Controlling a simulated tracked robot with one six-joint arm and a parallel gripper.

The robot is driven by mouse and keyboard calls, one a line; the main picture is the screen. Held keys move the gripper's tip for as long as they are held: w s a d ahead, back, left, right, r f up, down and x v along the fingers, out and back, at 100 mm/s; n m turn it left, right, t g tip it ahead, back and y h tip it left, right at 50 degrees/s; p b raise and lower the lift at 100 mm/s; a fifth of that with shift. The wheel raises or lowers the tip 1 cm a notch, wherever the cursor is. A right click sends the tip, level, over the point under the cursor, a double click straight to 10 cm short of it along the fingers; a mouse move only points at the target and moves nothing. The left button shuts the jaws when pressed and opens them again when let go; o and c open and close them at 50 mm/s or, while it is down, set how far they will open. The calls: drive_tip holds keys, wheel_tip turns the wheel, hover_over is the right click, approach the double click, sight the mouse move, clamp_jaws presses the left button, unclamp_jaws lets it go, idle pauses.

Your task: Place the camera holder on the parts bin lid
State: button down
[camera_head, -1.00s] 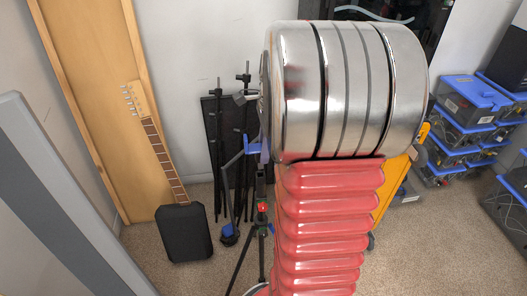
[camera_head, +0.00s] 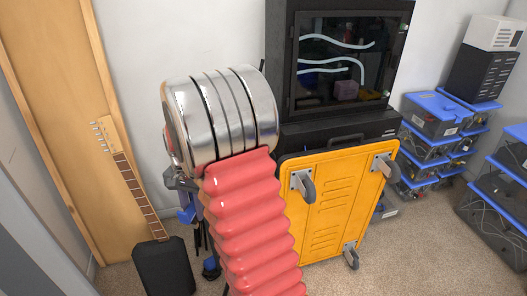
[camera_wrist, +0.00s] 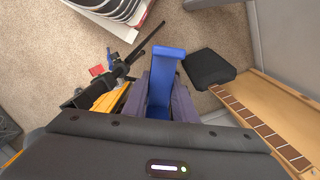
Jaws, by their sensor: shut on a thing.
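The blue camera holder (camera_wrist: 168,56) is held between the dark purple fingers of my gripper (camera_wrist: 163,92) in the wrist view. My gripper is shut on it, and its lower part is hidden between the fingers. In the head view a small blue piece, apparently the holder (camera_head: 186,214), shows just left of my red arm; the fingers are mostly hidden there. Clear parts bins with blue lids (camera_head: 437,106) are stacked at the right, well apart from my gripper. More blue-lidded bins (camera_head: 508,163) stand at the far right edge. I cannot tell which lid is meant.
A yellow wheeled cart or panel (camera_head: 328,210) stands below a black cabinet (camera_head: 345,60) at the middle. A guitar-like instrument (camera_head: 135,195) leans at the left. Carpet (camera_head: 415,250) is clear before the bins.

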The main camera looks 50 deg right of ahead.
drive_tip(key=w+a+f+n, duration=0.2)
drive_tip(key=a+f+n, duration=0.4)
drive_tip(key=a, duration=0.2)
drive_tip(key=w+a+f+n+g, duration=0.1)
drive_tip(key=a+f+n, duration=0.6)
drive_tip(key=a, duration=0.1)
drive_tip(key=shift+w+a+h, duration=0.35)
drive_tip(key=shift+h, duration=0.05)
drive_tip(key=shift+s, duration=0.1)
